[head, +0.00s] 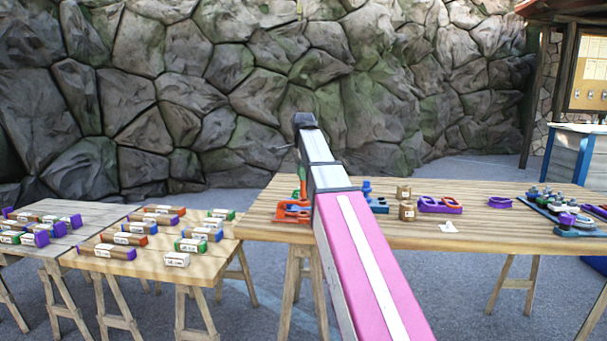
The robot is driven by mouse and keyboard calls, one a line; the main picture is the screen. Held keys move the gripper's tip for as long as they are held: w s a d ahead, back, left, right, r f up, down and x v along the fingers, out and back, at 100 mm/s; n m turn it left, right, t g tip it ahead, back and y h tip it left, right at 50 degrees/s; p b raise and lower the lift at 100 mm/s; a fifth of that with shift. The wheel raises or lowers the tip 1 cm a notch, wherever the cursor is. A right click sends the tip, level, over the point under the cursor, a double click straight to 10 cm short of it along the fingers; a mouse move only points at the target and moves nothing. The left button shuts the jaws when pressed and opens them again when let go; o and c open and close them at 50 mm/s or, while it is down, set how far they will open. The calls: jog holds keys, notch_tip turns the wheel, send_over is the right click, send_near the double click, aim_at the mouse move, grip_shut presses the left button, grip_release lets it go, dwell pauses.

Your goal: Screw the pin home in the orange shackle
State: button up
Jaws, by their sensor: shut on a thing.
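The orange shackle (291,212) is at the left end of the long wooden table, just left of my arm. It looks like an orange holder or body lying low on the planks, and its right part is hidden behind my arm. A small green piece (297,192) stands up just above it, too small to make out. The pin cannot be told apart in this view. My arm rises from the bottom to a dark joint above the table. My gripper is hidden behind the arm, so its fingers and what they hold do not show.
Blue pieces (372,197), brown cylinders (406,211), a purple-and-orange holder (440,205) and a white scrap (448,227) lie on the long table (500,238). A stone wall (220,90) stands behind.

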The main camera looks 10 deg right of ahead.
aim_at(304, 191)
jog(key=shift+f, duration=0.1)
jog(key=shift+f, duration=2.05)
jog(key=shift+f, duration=1.1)
dwell(0.4)
jog(key=m, duration=0.4)
jog(key=shift+m, duration=0.3)
jog(key=m, duration=0.3)
jog(key=shift+m, duration=0.3)
jog(key=m, duration=0.4)
jog(key=shift+m, duration=0.4)
jog(key=m, duration=0.4)
jog(key=shift+d+f, duration=0.1)
